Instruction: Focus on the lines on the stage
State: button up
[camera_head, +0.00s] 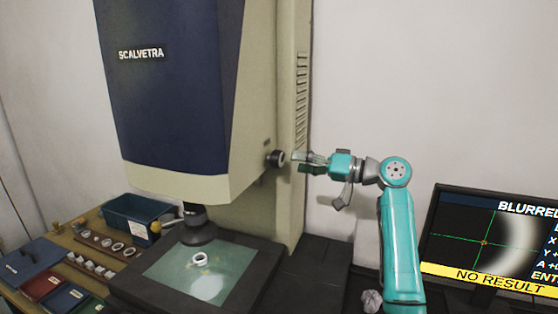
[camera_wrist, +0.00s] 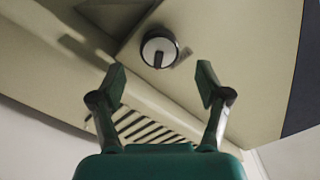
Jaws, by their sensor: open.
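The glass stage (camera_head: 165,270) of the measuring machine (camera_head: 175,90) carries a white ring (camera_head: 200,259) near its middle, under the lens (camera_head: 197,226). A black focus knob (camera_head: 276,158) sticks out of the machine's right side. In the wrist view the knob (camera_wrist: 159,48) shows as a round silver-faced disc with a dark mark. My gripper (camera_head: 303,160) is beside the knob, its fingers pointing at it. In the wrist view my gripper (camera_wrist: 161,85) is open, with the knob beyond and between the fingertips, apart from them. The monitor (camera_head: 490,245) reads "BLURRED" and "NO RESULT", with a soft grey band.
A blue bin (camera_head: 137,217) stands on the wooden bench at left, near several rings (camera_head: 117,247) and small blocks (camera_head: 92,266). Coloured booklets (camera_head: 42,287) lie at the front left. A crumpled grey lump (camera_head: 371,300) lies by my arm. The wall behind is bare.

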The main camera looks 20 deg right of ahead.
aim_at(283, 160)
jog(key=x, duration=0.6)
jog(key=shift+w+a, duration=0.2)
jog(key=c, duration=1.2)
